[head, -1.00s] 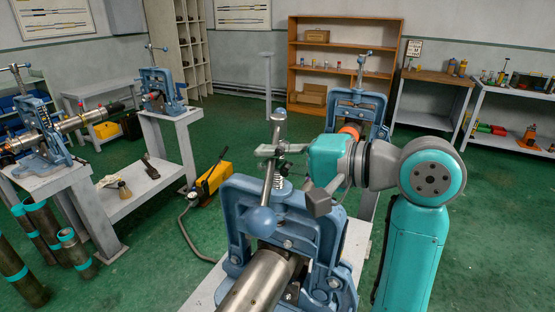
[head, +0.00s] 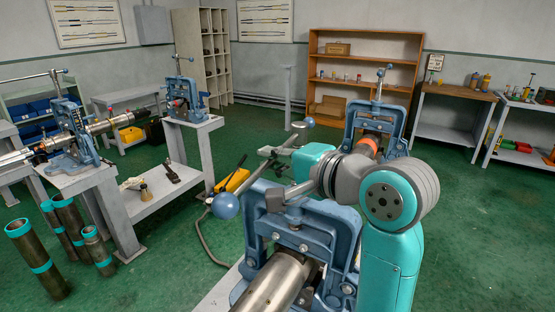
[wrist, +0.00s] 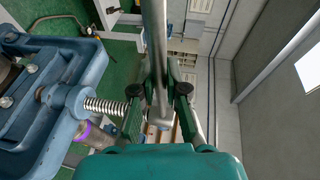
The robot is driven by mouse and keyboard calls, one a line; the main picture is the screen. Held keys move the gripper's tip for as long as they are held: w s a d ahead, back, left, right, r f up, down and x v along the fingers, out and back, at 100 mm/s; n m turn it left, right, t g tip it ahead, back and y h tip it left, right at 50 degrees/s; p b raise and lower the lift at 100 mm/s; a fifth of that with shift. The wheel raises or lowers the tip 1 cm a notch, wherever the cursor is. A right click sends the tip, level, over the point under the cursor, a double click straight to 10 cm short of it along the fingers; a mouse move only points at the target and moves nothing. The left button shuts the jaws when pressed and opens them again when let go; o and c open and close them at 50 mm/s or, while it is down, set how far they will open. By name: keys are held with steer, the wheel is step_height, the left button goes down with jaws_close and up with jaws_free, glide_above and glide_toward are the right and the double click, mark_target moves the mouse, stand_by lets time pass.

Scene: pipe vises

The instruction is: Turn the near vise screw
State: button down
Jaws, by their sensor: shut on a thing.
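The near vise (head: 258,228) is a blue yoke frame at the bottom middle of the head view, gripping a shiny steel pipe (head: 275,283). Its screw handle is a grey bar (head: 268,163) with a blue ball (head: 225,206) at the near end and a smaller ball at the far end. My gripper (head: 277,152) is shut on the bar toward its far half. In the wrist view the bar (wrist: 155,45) runs between the two green fingers of my gripper (wrist: 158,100). The threaded screw (wrist: 105,106) shows there beside the fingers. My arm hides part of the vise in the head view.
Another blue vise (head: 376,122) stands behind my arm. A yellow pump (head: 232,181) with a hose lies on the floor. Vises on grey benches and several upright pipes (head: 38,260) stand at the left. Green floor at the right is open.

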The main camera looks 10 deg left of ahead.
steer(key=c, duration=1.2)
jaws_free()
steer(key=v, duration=1.2)
steer(key=shift+f, duration=0.15)
